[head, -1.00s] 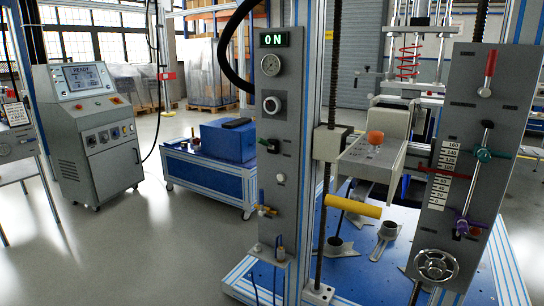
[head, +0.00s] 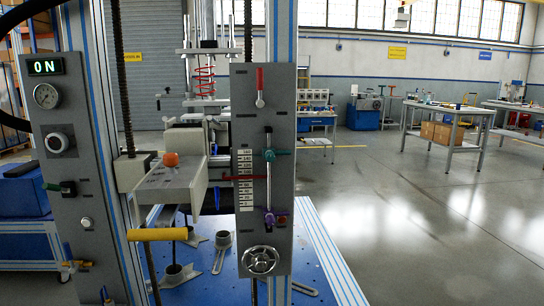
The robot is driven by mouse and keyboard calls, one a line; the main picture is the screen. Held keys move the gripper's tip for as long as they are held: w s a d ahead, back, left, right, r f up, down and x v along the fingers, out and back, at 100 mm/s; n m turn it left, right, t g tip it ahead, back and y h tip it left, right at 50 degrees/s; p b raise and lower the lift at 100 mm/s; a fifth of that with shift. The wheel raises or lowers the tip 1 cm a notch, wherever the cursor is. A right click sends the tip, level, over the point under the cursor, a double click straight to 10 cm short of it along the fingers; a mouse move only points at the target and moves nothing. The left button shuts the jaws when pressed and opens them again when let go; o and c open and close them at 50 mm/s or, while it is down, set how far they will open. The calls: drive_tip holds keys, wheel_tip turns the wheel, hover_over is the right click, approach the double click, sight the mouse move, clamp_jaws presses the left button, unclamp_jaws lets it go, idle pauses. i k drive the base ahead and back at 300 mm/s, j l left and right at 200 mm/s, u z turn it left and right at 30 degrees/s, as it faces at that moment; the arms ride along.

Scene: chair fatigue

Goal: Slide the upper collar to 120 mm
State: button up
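The upper collar (head: 269,155) is a teal-green clamp with a side handle, on a thin vertical rod on the grey right-hand panel (head: 243,110). It sits near the top of the white scale (head: 245,175), around its upper marks; the numbers are too small here to read exactly. A purple lower collar (head: 269,218) is on the same rod, near the scale's bottom end. A clear stretch of rod (head: 268,187) lies between the two collars. My gripper does not show in the head view.
A red-handled lever (head: 260,85) is above the rod and a handwheel (head: 260,260) below it. A yellow bar (head: 158,234) and a grey block with an orange knob (head: 171,159) stick out left of the panel. Open floor (head: 420,220) lies right.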

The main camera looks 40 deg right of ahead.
sight(284, 152)
drive_tip(key=z, duration=1.2)
drive_tip(key=i+l+z, duration=0.25)
drive_tip(key=l+z, duration=0.15)
drive_tip(key=i+j, duration=0.1)
drive_tip(key=j, duration=0.1)
